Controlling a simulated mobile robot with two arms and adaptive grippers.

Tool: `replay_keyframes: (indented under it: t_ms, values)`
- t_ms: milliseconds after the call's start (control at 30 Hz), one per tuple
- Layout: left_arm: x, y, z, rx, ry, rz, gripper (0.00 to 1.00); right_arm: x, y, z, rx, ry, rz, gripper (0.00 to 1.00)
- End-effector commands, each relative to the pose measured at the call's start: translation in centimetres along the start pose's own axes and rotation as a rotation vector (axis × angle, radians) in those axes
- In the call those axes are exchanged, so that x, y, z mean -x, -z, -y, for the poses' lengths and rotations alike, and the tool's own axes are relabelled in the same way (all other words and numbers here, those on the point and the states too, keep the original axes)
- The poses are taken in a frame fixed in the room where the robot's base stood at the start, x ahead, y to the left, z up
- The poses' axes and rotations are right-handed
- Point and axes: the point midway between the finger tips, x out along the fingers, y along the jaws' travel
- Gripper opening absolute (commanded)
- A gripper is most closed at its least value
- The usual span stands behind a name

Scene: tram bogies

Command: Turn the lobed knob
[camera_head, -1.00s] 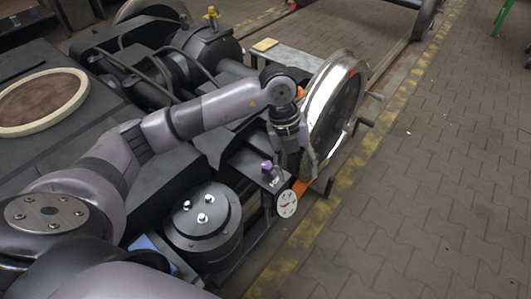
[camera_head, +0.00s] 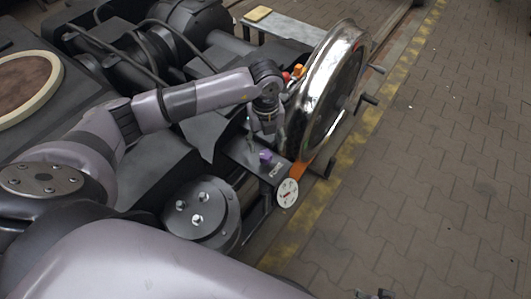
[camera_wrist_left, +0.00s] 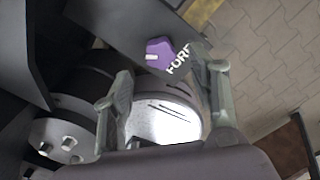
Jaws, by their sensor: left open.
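The lobed knob (camera_head: 265,156) is small and purple. It sits on a dark panel at the end of the bogie, beside the wheel. In the left wrist view the knob (camera_wrist_left: 160,52) has a white mark on one side and the letters "FORE" next to it, partly covered by a finger. My left gripper (camera_head: 268,136) points down just above the knob. In the wrist view its fingers (camera_wrist_left: 163,92) are spread apart with nothing between them, and the knob lies beyond the tips, apart from them. Small dark tips at the bottom edge (camera_head: 375,294) may be my right gripper, mostly cut off.
A shiny wheel (camera_head: 328,88) stands close behind my left gripper. A round white dial (camera_head: 288,192) is on the panel's end. A dark cylinder with bolts (camera_head: 201,212) stands to the left. The paved floor at right (camera_head: 440,180) is clear.

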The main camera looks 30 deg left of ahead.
Motion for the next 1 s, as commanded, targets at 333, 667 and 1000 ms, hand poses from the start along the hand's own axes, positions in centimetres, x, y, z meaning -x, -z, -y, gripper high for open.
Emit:
replay_keyframes:
  t_ms: [333,667,1000]
  values:
    - [-5.1,0.0,0.0,0.000,0.000,-0.001,0.54,2.8,1.1,-0.2,-0.003,-0.003,-0.017,0.48]
    - [-5.5,0.0,0.0,-0.001,0.001,0.000,0.54,3.2,1.2,-0.2,-0.003,-0.003,-0.017,0.48]
    - [-5.5,0.0,0.1,-0.001,0.001,0.000,0.34,3.2,1.2,-0.2,-0.004,-0.003,-0.017,0.48]
